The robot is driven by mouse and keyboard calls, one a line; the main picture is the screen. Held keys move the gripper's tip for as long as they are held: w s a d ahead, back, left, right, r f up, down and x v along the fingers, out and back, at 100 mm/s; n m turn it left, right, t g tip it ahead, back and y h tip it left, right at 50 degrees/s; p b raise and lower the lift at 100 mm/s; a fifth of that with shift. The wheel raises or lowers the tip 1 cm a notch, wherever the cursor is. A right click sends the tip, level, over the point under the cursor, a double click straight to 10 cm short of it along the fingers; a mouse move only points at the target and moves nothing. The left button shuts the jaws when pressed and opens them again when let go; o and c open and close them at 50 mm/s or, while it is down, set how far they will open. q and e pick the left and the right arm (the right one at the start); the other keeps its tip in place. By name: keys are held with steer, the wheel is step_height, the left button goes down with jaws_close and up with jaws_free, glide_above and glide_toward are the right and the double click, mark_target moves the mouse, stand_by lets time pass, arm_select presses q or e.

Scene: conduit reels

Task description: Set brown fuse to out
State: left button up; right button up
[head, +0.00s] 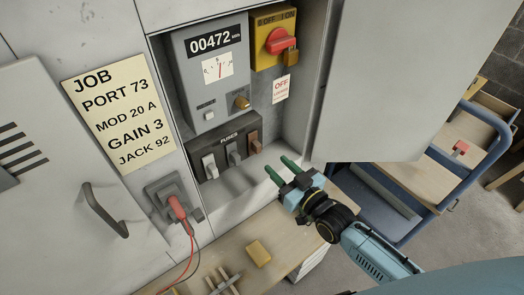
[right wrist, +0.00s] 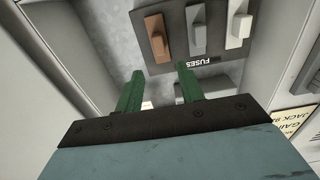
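The brown fuse (head: 255,142) is the rightmost of three in the dark fuse block labelled FUSES (head: 229,138), inside the open cabinet. In the right wrist view the picture is turned over, and the brown fuse (right wrist: 157,38) is the leftmost. My right gripper (head: 279,165) has green fingers held apart, with nothing between them. It is in front of the fuse block, below and to the right of the brown fuse, and apart from it. The fingertips also show in the right wrist view (right wrist: 160,70), just short of the brown fuse. My left gripper is not in view.
Two paler fuses (head: 233,155) are beside the brown one. A meter box (head: 204,50) is above, and a yellow switch box with a red knob (head: 279,40) and padlock is upper right. The open cabinet door (head: 385,80) stands close to the right.

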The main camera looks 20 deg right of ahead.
mark_target(259, 148)
steer(key=b+x, duration=0.1)
steer(key=x, duration=0.7)
steer(key=shift+f, duration=0.15)
jaws_close()
